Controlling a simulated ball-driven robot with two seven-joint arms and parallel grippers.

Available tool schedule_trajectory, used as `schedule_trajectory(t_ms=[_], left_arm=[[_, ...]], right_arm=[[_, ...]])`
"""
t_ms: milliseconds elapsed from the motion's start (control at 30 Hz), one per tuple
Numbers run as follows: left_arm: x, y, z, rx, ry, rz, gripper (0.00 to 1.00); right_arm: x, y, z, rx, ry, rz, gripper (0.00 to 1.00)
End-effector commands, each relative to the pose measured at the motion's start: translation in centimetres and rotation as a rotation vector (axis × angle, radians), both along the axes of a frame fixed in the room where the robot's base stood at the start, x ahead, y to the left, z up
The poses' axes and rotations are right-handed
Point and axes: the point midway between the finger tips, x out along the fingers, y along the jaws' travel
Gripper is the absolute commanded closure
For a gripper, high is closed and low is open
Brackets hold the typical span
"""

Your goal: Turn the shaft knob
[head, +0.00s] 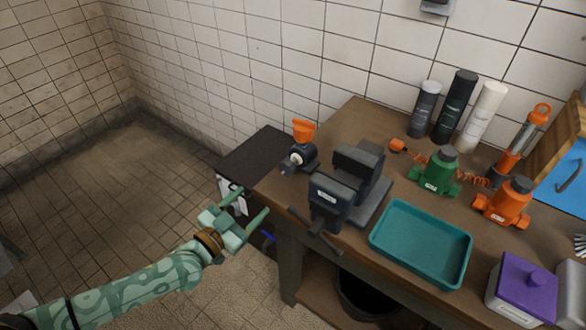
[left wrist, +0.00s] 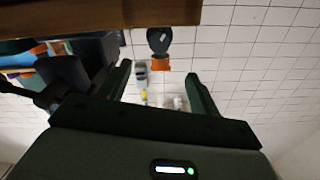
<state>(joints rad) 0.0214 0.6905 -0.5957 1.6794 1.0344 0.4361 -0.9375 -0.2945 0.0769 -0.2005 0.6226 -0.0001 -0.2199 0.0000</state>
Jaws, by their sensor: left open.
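A small dark device with an orange knob (head: 303,130) on top and a pale round face stands at the back left corner of the workbench (head: 342,119). It seems to be the shaft knob. My left gripper (head: 253,201) is open and empty, left of the bench edge and apart from the device. In the left wrist view, the orange part (left wrist: 160,64) and a dark round part show between and beyond my open fingers (left wrist: 159,70). My right gripper is not in view.
A dark vise (head: 338,200) stands right of the device, its handle sticking out at the front edge. A teal tray (head: 421,243), green pump (head: 438,172), orange pump (head: 503,203) and purple-lidded box (head: 524,287) fill the bench. A dark-topped cabinet (head: 256,158) stands behind the bench's left end.

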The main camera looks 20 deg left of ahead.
Motion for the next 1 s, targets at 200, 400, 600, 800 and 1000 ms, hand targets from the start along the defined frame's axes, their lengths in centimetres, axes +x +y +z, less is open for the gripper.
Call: schedule_trajectory(t_ms=[200, 400, 600, 800, 1000], left_arm=[[3.7, -1.4, -0.1, -0.002, -0.003, -0.001, 0.37], [8.6, -3.2, -0.3, -0.001, -0.002, -0.002, 0.37], [12.6, -4.7, -0.3, -0.001, 0.0, -0.002, 0.37], [14.6, -5.4, -0.1, 0.001, -0.001, -0.002, 0.37], [15.0, -5.5, 0.0, 0.0, 0.0, -0.002, 0.37]], right_arm=[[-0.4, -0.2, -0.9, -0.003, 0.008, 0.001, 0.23], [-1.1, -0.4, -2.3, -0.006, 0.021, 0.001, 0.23], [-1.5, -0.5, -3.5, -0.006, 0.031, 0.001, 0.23], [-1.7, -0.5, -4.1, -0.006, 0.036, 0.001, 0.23], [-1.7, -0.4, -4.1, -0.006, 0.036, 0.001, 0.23]])
